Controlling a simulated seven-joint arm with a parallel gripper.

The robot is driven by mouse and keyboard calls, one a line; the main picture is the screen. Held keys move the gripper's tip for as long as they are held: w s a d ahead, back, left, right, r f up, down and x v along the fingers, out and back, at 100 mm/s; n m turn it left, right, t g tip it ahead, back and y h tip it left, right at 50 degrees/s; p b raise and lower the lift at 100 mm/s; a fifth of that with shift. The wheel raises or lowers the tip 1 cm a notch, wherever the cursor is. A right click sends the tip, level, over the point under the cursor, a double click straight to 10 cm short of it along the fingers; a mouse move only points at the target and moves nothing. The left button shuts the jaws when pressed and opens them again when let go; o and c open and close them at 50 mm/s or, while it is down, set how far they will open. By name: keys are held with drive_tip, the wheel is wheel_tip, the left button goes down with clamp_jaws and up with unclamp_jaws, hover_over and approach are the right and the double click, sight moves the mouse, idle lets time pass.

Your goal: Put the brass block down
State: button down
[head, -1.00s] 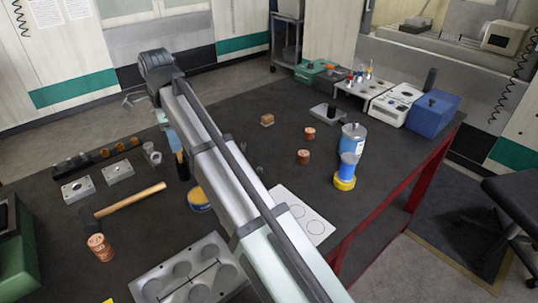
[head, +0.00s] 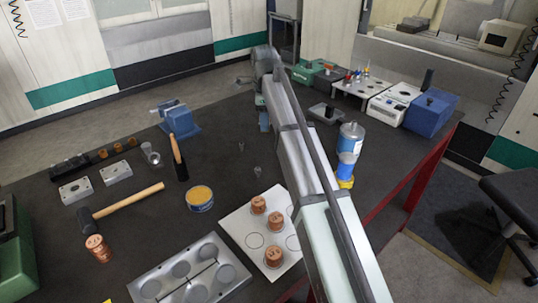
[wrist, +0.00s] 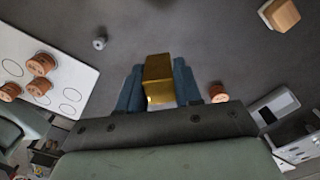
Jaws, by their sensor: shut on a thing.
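The brass block (wrist: 158,80) is between the blue fingers of my gripper (wrist: 158,70) in the wrist view. The gripper is shut on it. Dark table top shows around the block; I cannot tell whether it touches the table. In the head view only a bit of my gripper (head: 264,122) shows past the end of my arm, over the far part of the table. The block is hidden there.
A white sheet (head: 232,222) with printed circles holds three copper cylinders (head: 273,255). In the wrist view, another copper cylinder (wrist: 217,92) stands right of the gripper and a tan block (wrist: 282,14) lies at upper right.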

drive_tip(key=shift+w+d+f, duration=0.25)
drive_tip(key=shift+w+d, duration=0.05)
drive_tip(key=shift+d, duration=0.3)
drive_tip(key=shift+f, duration=4.85)
drive_tip(key=shift+f, duration=0.1)
drive_tip(key=c, duration=0.8)
unclamp_jaws()
drive_tip(key=shift+o, duration=0.2)
wheel_tip(320, 180, up, 12)
drive_tip(key=shift+r, duration=0.1)
